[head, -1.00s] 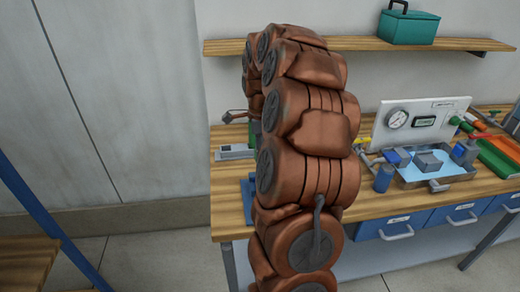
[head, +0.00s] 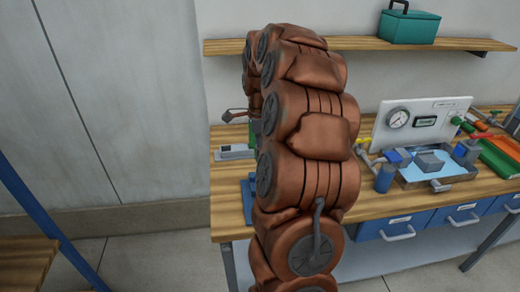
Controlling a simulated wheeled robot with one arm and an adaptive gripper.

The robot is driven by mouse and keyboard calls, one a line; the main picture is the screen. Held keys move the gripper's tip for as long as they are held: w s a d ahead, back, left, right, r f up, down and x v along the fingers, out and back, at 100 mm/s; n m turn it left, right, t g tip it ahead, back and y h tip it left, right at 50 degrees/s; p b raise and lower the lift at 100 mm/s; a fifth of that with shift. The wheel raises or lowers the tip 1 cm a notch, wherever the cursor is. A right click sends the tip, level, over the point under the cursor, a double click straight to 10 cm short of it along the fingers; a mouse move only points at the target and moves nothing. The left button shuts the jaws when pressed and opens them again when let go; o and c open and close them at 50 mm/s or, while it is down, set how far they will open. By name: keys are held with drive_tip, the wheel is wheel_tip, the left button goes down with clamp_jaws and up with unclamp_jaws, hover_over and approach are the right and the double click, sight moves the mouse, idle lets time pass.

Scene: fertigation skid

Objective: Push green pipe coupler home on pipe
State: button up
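My copper-coloured arm rises through the middle of the head view and hides much of the bench behind it. Another small green patch (head: 255,130) shows at the arm's left edge, mostly covered. No pipe with a coupler on it can be made out clearly.
The wooden bench (head: 228,205) carries a blue-lined tray (head: 440,180), a blue cylinder (head: 384,178), a green trough (head: 500,158) and a grey device (head: 234,152) at left. A shelf (head: 350,43) above holds a teal toolbox (head: 408,27).

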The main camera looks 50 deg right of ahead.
drive_tip(key=shift+f+b, duration=1.1)
drive_tip(key=shift+b, duration=1.35)
idle(2.0)
drive_tip(key=o, duration=1)
drive_tip(key=shift+c, duration=0.2)
drive_tip(key=shift+r, duration=0.2)
drive_tip(key=shift+r, duration=2.15)
drive_tip(key=shift+o, duration=0.3)
drive_tip(key=o, duration=0.5)
